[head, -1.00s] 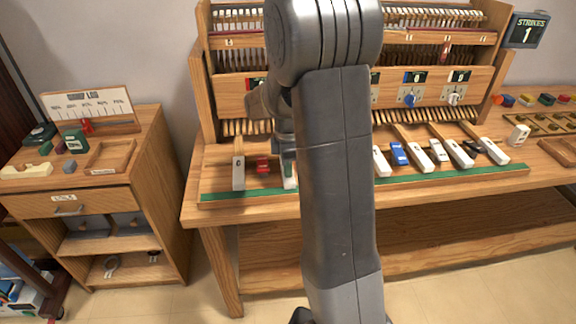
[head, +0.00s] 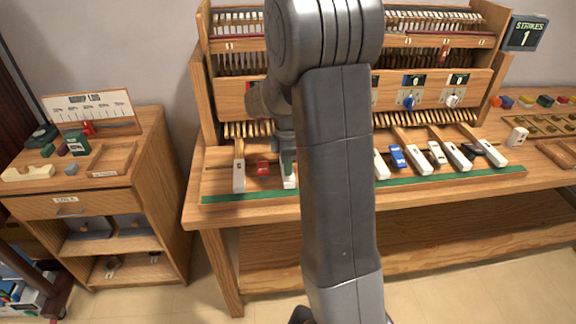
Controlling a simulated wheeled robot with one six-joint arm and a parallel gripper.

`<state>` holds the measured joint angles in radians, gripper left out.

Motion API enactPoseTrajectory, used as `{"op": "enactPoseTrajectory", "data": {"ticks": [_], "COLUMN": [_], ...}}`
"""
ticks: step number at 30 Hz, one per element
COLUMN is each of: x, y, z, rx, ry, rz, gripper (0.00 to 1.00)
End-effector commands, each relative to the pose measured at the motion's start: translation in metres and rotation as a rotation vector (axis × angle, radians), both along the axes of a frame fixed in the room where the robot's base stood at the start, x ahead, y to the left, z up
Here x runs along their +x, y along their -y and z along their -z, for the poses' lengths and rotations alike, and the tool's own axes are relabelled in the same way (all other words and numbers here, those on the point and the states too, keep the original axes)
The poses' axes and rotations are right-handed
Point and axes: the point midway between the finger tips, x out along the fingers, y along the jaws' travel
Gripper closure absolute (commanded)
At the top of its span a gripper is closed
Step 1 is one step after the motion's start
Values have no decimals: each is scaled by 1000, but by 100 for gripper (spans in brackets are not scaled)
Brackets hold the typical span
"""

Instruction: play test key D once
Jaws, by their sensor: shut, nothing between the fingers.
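A row of test keys stands on the workbench behind a green strip. The key at the left end (head: 239,177) is white with a dark letter that looks like C. A red key (head: 263,168) is to its right, then another white key (head: 289,183), whose letter I cannot read. My gripper (head: 287,166) is shut and points down at the rear part of this white key. Whether it touches the key I cannot tell. My arm hides the keys just to the right. The strikes display (head: 525,33) reads 1.
More white keys, a blue key (head: 398,156) and dark ones continue to the right. The wooden piano action frame (head: 350,85) rises behind the keys. A wooden cabinet (head: 95,200) with a tray and small items stands at left. Small coloured pieces and trays lie at far right.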

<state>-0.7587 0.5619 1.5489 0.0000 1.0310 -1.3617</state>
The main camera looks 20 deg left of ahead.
Motion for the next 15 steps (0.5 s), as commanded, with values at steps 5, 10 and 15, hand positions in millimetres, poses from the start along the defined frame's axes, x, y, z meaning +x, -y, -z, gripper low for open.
{"op": "enactPoseTrajectory", "data": {"ticks": [5, 10, 15], "x": [-2, -6, -5], "y": [-1, -1, -2], "z": [-21, -49, -86], "rx": [1, 0, 4], "ry": [1, 0, 5], "rz": [2, 7, 7], "gripper": [100, 100, 100]}}
